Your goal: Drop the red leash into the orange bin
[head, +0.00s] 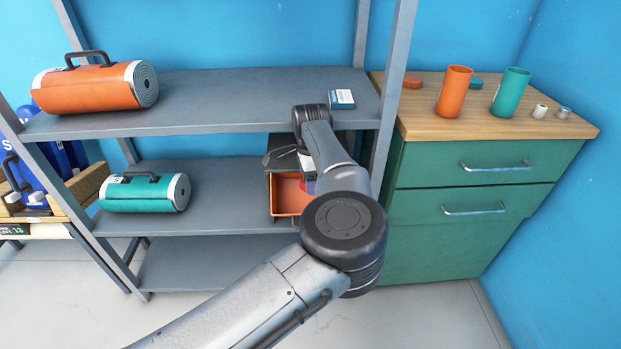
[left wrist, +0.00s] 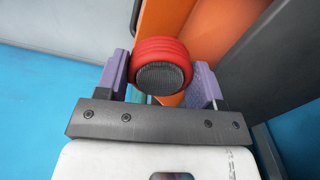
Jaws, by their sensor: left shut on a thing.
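The red leash (left wrist: 162,52) is a coiled red roll with a dark grey mesh end, seen in the left wrist view. My left gripper (left wrist: 160,74) has its two purple fingers shut on the leash, one on each side. The orange bin (head: 289,196) stands on the middle shelf at its right end in the head view. In the left wrist view, the orange surface of the bin (left wrist: 207,32) shows behind the leash. In the head view my left arm hides most of the gripper and leash, and part of the bin. My right gripper is not in view.
The upper shelf (head: 225,95) lies above the bin, and a grey shelf post (head: 394,95) stands to its right. A green cabinet (head: 475,210) stands at right.

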